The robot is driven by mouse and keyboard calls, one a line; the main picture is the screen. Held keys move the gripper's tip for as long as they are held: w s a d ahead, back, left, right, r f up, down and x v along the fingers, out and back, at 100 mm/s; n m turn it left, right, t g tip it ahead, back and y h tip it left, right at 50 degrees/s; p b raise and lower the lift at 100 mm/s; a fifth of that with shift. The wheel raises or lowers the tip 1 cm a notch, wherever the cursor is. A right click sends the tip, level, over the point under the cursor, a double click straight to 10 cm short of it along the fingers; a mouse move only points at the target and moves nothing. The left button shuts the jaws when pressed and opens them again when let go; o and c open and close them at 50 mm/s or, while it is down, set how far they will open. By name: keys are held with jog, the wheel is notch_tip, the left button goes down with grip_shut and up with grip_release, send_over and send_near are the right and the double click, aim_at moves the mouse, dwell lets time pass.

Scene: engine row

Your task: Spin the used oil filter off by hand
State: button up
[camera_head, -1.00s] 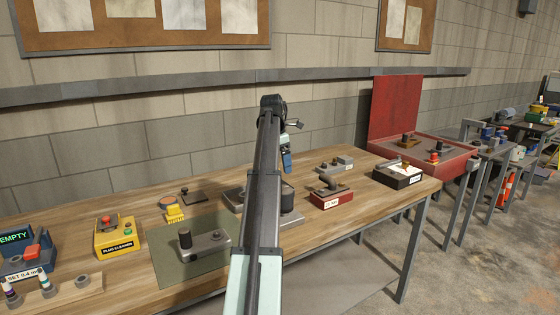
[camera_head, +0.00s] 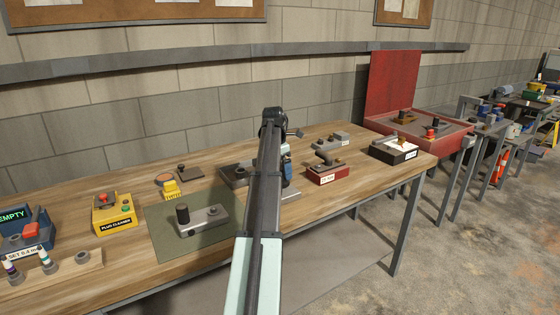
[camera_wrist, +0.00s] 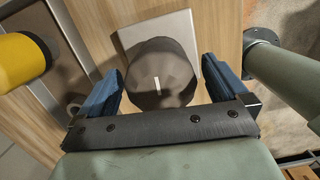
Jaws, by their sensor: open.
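The used oil filter (camera_wrist: 158,75) is a dark, many-sided cylinder with a white mark on its top. In the wrist view it sits on a light grey block (camera_wrist: 178,27) on the wooden bench. My gripper (camera_wrist: 166,86) is open, with one blue finger to the left of the filter and one to the right. The fingers look apart from its sides; I cannot tell how low they reach on it.
A red block with a dark handle (camera_head: 327,170) and a black box (camera_head: 396,150) stand to the right. A green mat (camera_head: 170,242) with a grey part (camera_head: 205,220) lies to the left. A yellow cylinder (camera_wrist: 20,60) is close at the wrist view's left.

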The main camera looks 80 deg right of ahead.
jog(key=shift+f, duration=0.3)
jog(key=c, duration=1.2)
jog(key=shift+c, duration=0.3)
jog(key=n, duration=0.3)
jog(key=n+t, duration=0.1)
jog(key=n, duration=0.3)
jog(key=shift+h, duration=0.3)
jog(key=shift+d, duration=0.1)
jog(key=o, duration=1.3)
jog(key=shift+c, duration=0.2)
jog(key=shift+r, duration=0.1)
